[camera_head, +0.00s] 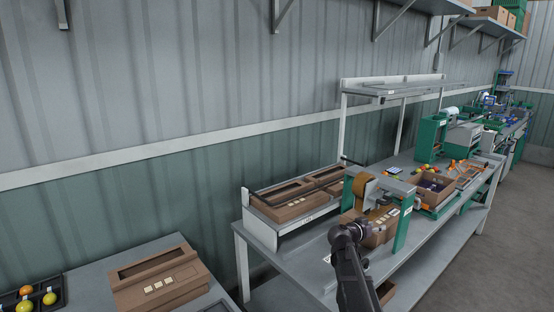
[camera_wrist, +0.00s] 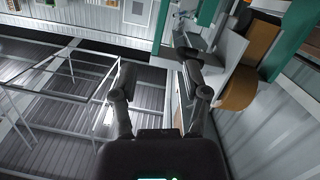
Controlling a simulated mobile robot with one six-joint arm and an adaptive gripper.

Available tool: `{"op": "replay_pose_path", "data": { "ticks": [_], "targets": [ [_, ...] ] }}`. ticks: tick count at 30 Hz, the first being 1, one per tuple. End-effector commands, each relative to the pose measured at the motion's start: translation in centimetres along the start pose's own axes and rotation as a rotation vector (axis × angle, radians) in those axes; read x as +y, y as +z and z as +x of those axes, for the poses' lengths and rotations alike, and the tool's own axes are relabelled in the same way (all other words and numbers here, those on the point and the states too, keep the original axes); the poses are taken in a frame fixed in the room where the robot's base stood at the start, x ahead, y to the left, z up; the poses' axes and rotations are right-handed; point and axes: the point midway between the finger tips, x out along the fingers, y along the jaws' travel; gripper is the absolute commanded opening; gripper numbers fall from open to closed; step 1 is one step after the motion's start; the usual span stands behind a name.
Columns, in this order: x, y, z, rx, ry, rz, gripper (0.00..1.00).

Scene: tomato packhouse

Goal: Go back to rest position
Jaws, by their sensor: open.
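My gripper (camera_wrist: 157,62) is open in the wrist view, with its two dark fingers spread apart and nothing between them. In the head view my dark arm rises from the bottom edge in front of the metal workbench (camera_head: 300,275), and the fingers cannot be made out there. The arm's upper end overlaps a brown carton (camera_head: 385,232) under the green-framed taping machine (camera_head: 403,228). The machine's brown tape roll (camera_head: 361,187) also shows at the right of the wrist view (camera_wrist: 238,88), beside my right finger.
An open box (camera_head: 433,190) stands farther along. A lower table holds a carton (camera_head: 160,280) and a dark tray (camera_head: 50,298) of tomatoes. The floor (camera_head: 480,275) at right is clear.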

Motion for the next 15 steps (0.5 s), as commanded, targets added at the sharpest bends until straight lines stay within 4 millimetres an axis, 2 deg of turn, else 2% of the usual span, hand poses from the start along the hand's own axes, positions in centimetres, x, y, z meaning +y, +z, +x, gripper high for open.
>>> {"op": "replay_pose_path", "data": {
  "ticks": [1,6,11,15],
  "targets": [
    [1.1,1.1,-1.0,-0.051,0.002,-0.015,0.60],
    [3.2,5.5,-3.9,-0.257,-0.016,-0.095,0.60],
    [4.8,9.6,-7.3,-0.456,-0.077,-0.184,0.60],
    [5.9,12.9,-11.0,-0.625,-0.167,-0.269,0.60]
  ]
}}
